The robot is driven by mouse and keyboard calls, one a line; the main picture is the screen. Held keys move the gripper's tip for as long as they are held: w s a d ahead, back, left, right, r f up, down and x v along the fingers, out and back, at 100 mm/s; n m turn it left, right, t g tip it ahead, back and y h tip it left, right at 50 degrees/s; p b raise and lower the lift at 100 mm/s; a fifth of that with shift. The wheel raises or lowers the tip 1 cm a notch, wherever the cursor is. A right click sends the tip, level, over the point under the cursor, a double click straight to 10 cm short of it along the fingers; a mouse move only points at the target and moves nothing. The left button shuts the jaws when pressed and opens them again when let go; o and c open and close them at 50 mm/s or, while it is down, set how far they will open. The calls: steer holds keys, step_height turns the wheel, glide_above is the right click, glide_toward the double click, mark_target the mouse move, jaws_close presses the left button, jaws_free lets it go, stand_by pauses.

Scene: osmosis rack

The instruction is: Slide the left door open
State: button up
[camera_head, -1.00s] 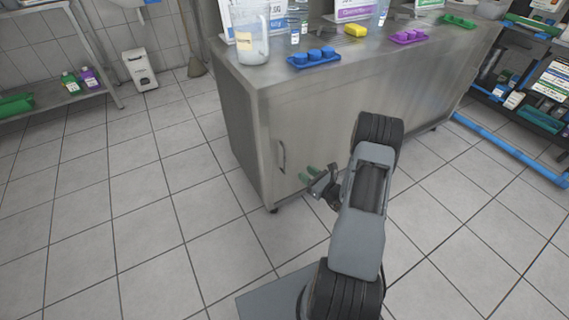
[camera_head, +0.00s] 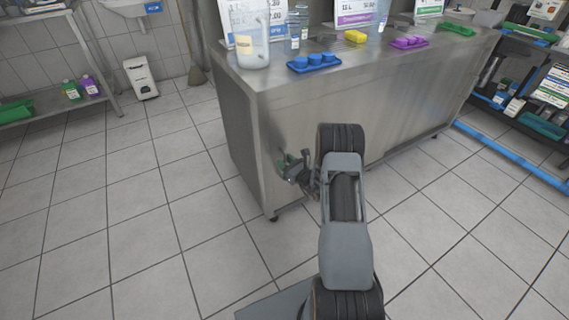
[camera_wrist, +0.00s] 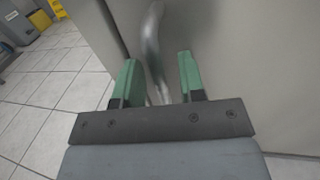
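The left door (camera_head: 292,120) is the grey steel front panel at the near left end of the metal cabinet, and it looks closed. Its curved metal handle (camera_wrist: 152,42) stands between the two green fingers of my gripper (camera_wrist: 158,66) in the wrist view. The fingers are apart, one on each side of the handle, with a visible gap at least on the right. In the head view my gripper (camera_head: 284,160) is right at the door's left edge and hides the handle.
The cabinet top holds a beaker (camera_head: 250,38), a blue tray (camera_head: 314,63), a yellow sponge (camera_head: 355,36) and a purple tray (camera_head: 408,42). Blue pipe (camera_head: 515,157) runs along the floor at right.

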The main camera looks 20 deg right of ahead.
steer(key=shift+w, duration=0.15)
jaws_close()
stand_by(0.4)
